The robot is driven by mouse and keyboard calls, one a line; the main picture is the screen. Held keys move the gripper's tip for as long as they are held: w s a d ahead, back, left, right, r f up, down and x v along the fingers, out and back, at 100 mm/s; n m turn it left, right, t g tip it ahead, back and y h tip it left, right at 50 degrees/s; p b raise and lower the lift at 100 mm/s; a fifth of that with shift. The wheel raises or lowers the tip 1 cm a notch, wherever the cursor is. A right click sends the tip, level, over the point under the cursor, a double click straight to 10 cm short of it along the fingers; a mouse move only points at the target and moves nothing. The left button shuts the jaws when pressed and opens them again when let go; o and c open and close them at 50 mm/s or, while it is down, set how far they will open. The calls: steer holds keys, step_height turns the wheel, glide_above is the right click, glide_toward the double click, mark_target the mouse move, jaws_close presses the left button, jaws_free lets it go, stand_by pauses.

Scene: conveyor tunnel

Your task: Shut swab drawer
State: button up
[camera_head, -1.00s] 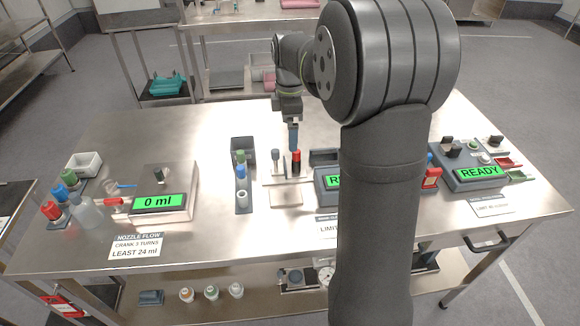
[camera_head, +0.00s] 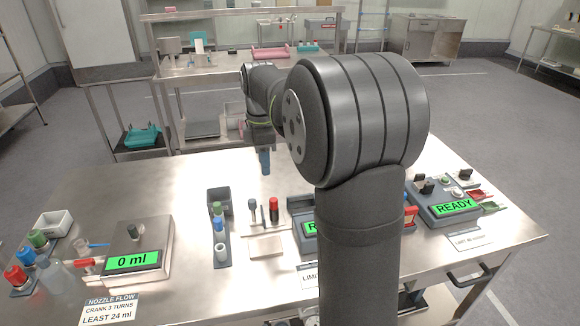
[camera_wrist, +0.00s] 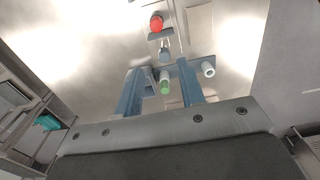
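A drawer front with a dark bar handle (camera_head: 466,276) shows under the right part of the steel table's front edge. No swab label is legible, so I cannot tell whether it is the swab drawer or how far out it stands. My gripper (camera_head: 265,162) hangs above the table's back middle, well away from that handle to the left. In the wrist view its two blue fingers (camera_wrist: 160,92) are spread apart with nothing held between them. A green-capped tube (camera_wrist: 164,88) shows in the gap, farther below. My arm hides part of the table's middle.
A 0 ml box (camera_head: 133,245) is at left; a READY box (camera_head: 447,203) at right. The table's back left is clear. A second steel table (camera_head: 185,66) stands behind.

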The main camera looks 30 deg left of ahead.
mark_target(276, 200)
steer(key=shift+s+a+f+n+h, duration=0.15)
steer(key=shift+s+a+f, duration=0.1)
steer(key=shift+s+a, duration=0.35)
steer(key=shift+s+a+f+n+h, duration=0.15)
steer(key=shift+s+a+f, duration=0.1)
steer(key=shift+s+a, duration=0.35)
jaws_close()
steer(key=s+a+f+n+t+h, duration=0.2)
steer(key=s+a+t, duration=0.1)
steer(key=s+a, duration=0.5)
steer(key=w+d+f, duration=0.4)
steer(key=d+f, duration=0.1)
steer(key=f, duration=0.4)
steer(key=shift+w+d+f+t, duration=0.15)
steer(key=shift+w+d+t, duration=0.05)
steer(key=shift+w+t, duration=0.15)
steer(key=w+d, duration=0.6)
steer(key=shift+w+d, duration=0.3)
